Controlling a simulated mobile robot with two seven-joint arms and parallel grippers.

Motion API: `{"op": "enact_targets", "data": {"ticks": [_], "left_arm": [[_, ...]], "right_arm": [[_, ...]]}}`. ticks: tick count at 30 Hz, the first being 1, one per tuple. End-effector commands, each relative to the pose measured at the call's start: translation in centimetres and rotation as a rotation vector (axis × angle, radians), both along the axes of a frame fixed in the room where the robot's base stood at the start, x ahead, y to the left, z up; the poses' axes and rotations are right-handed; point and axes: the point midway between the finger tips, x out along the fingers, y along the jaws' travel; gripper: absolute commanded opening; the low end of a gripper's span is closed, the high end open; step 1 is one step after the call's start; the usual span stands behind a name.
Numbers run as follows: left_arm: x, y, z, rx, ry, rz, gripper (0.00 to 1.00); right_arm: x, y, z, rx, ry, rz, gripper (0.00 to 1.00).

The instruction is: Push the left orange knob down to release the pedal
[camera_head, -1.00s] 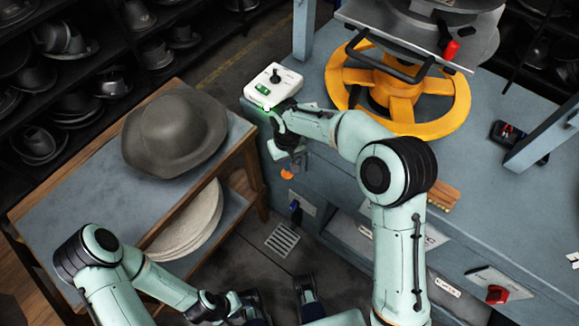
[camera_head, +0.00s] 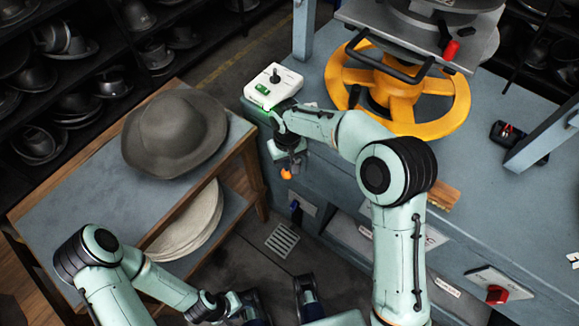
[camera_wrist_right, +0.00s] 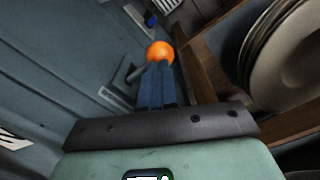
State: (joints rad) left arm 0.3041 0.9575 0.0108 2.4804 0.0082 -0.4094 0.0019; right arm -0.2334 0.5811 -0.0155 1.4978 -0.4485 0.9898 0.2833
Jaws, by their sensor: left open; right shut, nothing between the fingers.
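The orange knob (camera_head: 286,174) sits on the front of the grey-blue press bench, at its left end. It also shows in the right wrist view (camera_wrist_right: 160,52), just beyond my right fingertips. My right gripper (camera_head: 289,162) is shut and empty, with its blue fingers (camera_wrist_right: 155,85) together and lined up with the knob. The fingertips overlap the knob's lower edge in the wrist view; I cannot tell whether they touch. My left gripper (camera_head: 280,300) is open and empty at the bottom of the head view, its dark fingers spread apart. I cannot make out the pedal.
A wooden table (camera_head: 60,205) with a grey hat (camera_head: 175,130) stands left of the bench, close to my right gripper. A floor grate (camera_head: 282,239) lies between.

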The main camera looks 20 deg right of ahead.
Motion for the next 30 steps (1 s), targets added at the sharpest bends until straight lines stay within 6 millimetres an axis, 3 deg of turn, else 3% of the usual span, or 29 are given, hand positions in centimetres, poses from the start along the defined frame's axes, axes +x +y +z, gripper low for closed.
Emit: {"op": "enact_targets", "data": {"ticks": [16, 30], "left_arm": [[0.0, 0.0, -0.1, 0.0, 0.0, 0.0, 0.43], [-0.2, 0.0, -1.2, 0.0, 0.003, 0.0, 0.43]], "right_arm": [[0.0, 0.0, -0.1, 0.0, 0.0, 0.0, 0.0], [0.0, 0.0, -1.9, 0.0, 0.001, 0.0, 0.0]]}}
